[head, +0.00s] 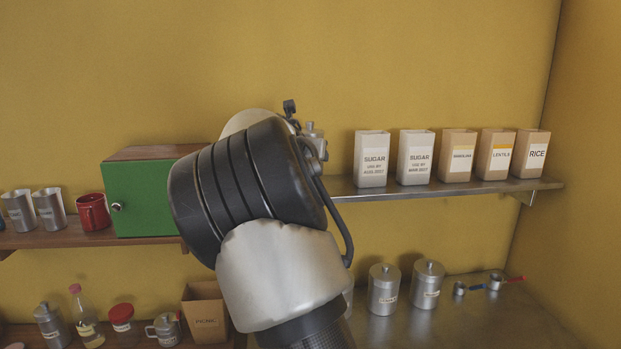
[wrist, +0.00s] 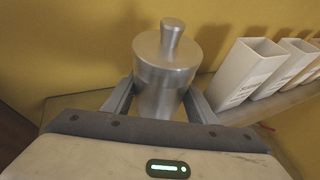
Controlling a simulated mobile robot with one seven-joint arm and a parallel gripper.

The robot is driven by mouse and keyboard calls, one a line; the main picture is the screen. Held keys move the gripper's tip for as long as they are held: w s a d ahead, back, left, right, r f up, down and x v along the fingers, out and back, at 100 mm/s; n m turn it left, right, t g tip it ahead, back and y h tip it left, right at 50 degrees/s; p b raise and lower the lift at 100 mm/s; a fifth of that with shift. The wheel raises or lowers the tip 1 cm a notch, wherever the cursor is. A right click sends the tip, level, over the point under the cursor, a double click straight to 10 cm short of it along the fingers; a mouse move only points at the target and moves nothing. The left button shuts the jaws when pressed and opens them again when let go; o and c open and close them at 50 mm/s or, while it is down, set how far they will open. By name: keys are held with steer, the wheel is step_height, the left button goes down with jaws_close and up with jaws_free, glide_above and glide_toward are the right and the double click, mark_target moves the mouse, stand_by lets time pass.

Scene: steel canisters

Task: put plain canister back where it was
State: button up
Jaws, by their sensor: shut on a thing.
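The plain steel canister (wrist: 163,75) stands upright between the fingers of my gripper (wrist: 159,103) in the wrist view. It has a lid with a knob, and no label shows on the side facing me. My gripper is shut on its body. In the head view my arm hides the gripper and most of the canister; a small metal part (head: 316,140) shows past the arm at the left of the steel shelf (head: 345,189). I cannot tell whether the canister's base touches the shelf.
White sugar boxes (head: 371,160) and brown boxes, including rice (head: 532,154), stand to the right on the shelf. A green cabinet (head: 150,198) is at left. Two labelled canisters (head: 384,291) (head: 428,287) stand on the counter below. Shelf room shows just left of the sugar boxes.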

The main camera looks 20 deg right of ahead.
steer(key=shift+f+b, duration=0.3)
steer(key=shift+f, duration=1.95)
steer(key=shift+f, duration=0.2)
steer(key=o, duration=1.2)
steer(key=shift+o, duration=0.2)
